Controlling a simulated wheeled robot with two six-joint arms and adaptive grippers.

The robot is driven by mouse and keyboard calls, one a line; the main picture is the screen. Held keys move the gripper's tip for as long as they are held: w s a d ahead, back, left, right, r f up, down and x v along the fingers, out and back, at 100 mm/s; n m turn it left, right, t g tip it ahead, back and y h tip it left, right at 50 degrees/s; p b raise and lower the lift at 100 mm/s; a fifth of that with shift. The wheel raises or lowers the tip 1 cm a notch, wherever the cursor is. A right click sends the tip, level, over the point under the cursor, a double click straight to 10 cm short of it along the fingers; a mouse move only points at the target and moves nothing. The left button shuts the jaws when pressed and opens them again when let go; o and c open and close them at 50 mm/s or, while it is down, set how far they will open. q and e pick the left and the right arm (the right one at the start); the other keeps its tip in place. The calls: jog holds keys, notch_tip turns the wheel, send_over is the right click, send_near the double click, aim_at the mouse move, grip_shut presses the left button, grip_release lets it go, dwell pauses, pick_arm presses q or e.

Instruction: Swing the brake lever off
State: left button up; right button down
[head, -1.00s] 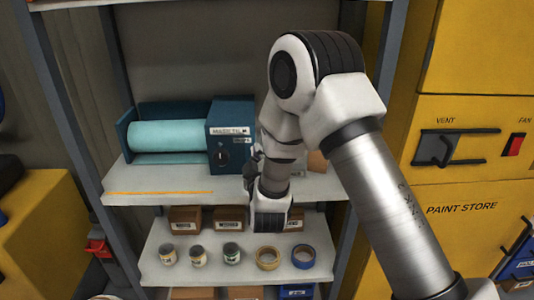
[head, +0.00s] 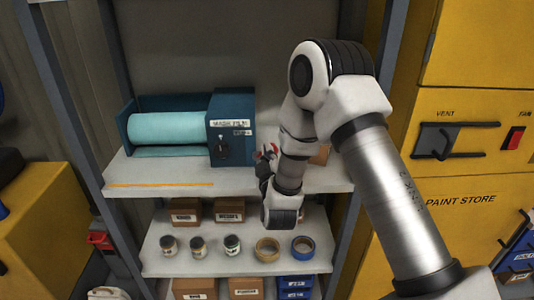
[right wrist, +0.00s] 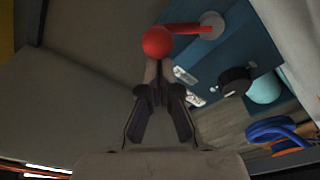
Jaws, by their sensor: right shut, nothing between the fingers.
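The mask film dispenser is a blue box (head: 232,125) with a pale teal roll (head: 165,129) on the upper shelf. In the right wrist view, the red brake lever (right wrist: 185,29) runs from a grey round hub to a red ball knob (right wrist: 158,42) on the blue housing. In the head view only a small bit of red (head: 272,150) shows by my gripper. My right gripper (head: 265,158) is shut and empty at the right of the box. In the right wrist view its fingertips (right wrist: 157,72) lie close under the ball knob; I cannot tell if they touch.
A black knob (head: 222,147) is on the box front. The lower shelf (head: 215,262) holds several small cans, two tape rolls (head: 268,249) and boxes. A shelf post stands right of my arm, beside the yellow paint store cabinet (head: 465,170). The shelf left of the gripper is clear in front.

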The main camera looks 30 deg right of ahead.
jog(key=m+b, duration=0.1)
jog(key=d+f+m+b, duration=0.1)
jog(key=shift+s+f+b, duration=0.1)
jog(key=shift+s+b, duration=0.2)
jog(key=shift+b, duration=0.1)
jog(key=m+b, duration=0.1)
jog(key=m, duration=0.1)
jog(key=m+h+b, duration=0.1)
jog(key=shift+s+d+f+b, duration=0.25)
jog(key=shift+d+f+b, duration=0.1)
jog(key=shift+f, duration=0.05)
jog(key=shift+s+d+f+b, duration=0.1)
jog(key=shift+d+f+b, duration=0.1)
jog(key=shift+b, duration=0.1)
jog(key=shift+r, duration=0.1)
